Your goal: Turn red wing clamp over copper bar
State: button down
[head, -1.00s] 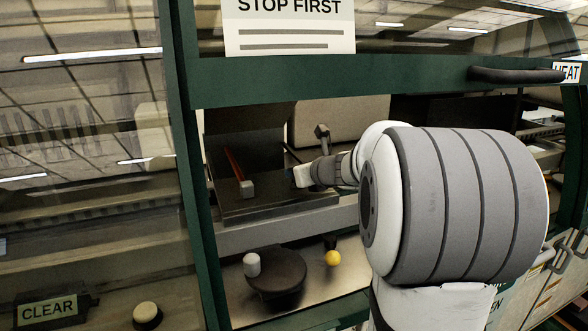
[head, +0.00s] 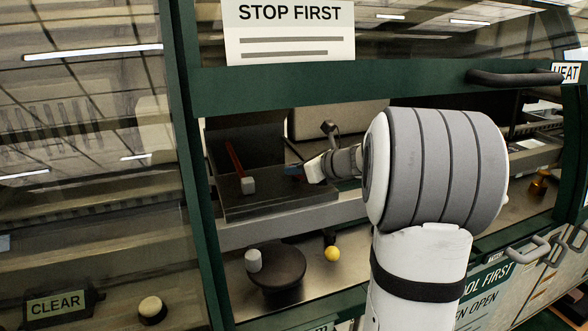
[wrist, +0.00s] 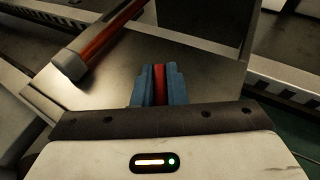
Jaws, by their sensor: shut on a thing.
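My gripper (wrist: 158,68) has blue fingers, shut on a narrow red piece (wrist: 160,84), which I take for the red wing clamp. Most of the clamp is hidden between the fingers. The orange-red bar with a grey end block, which looks like the copper bar (wrist: 112,38), lies to the left of my fingers in the wrist view, apart from them. In the head view the bar (head: 234,158) slants across a dark metal tray, its grey block toward me. My gripper (head: 294,170) is right of it, over the tray's right part.
The dark tray (head: 270,206) sits inside a green-framed machine opening. The frame's crossbar (head: 350,85) runs above my arm. Below the tray are a round dark knob plate (head: 277,268) with a pale peg and a yellow ball (head: 332,253). A glazed panel closes off the left side.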

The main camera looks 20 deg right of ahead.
jog(key=c, duration=1.5)
grip_release()
jog(key=shift+o, duration=0.2)
jog(key=shift+v, duration=3.9)
